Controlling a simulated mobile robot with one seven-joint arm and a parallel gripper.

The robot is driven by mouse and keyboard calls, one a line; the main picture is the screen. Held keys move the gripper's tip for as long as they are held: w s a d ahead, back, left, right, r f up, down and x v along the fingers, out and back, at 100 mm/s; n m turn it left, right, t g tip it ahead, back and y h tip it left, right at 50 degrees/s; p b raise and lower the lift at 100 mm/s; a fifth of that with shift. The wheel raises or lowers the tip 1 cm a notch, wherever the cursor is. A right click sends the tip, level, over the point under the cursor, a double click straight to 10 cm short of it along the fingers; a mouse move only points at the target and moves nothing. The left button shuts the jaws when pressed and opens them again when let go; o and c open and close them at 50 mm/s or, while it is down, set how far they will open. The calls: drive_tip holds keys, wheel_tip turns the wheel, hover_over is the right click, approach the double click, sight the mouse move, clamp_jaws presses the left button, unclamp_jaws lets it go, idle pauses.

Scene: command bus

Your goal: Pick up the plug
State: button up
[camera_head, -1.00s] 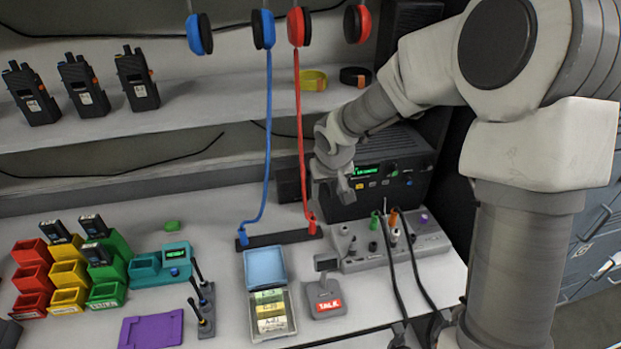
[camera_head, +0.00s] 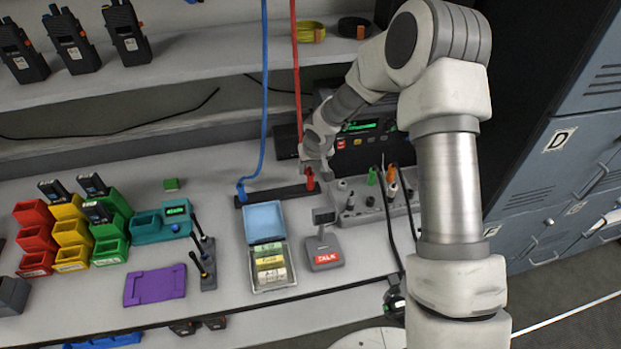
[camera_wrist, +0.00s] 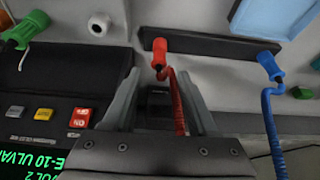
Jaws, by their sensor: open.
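A red plug (camera_head: 309,180) on a red cord stands upright at the right end of a black strip on the counter. It also shows in the wrist view (camera_wrist: 159,50), ahead of and between my fingers. A blue plug (camera_head: 241,191) on a blue cord stands at the strip's left end and shows at the right in the wrist view (camera_wrist: 270,65). My gripper (camera_head: 314,166) is open, close above the red plug in the head view. In the wrist view my gripper (camera_wrist: 159,88) has a finger on each side of the red cord. I cannot tell whether it touches.
A grey panel with knobs, a green plug (camera_head: 372,176) and an orange plug (camera_head: 391,173) stands right of the strip. A black radio unit (camera_head: 363,140) is behind. An open card box (camera_head: 266,240) and a talk stand (camera_head: 324,250) lie in front.

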sight(311, 175)
drive_tip(key=shift+x, duration=2.8)
drive_tip(key=shift+s+d, duration=0.1)
clamp_jaws()
drive_tip(key=shift+r, duration=0.1)
wheel_tip(311, 175, up, 4)
drive_tip(key=shift+r, duration=0.2)
drive_tip(key=s+d+r, duration=0.4)
drive_tip(key=s+r, duration=0.2)
drive_tip(key=s, duration=0.5)
drive_tip(key=shift+r, duration=0.2)
drive_tip(key=shift+d, duration=0.25)
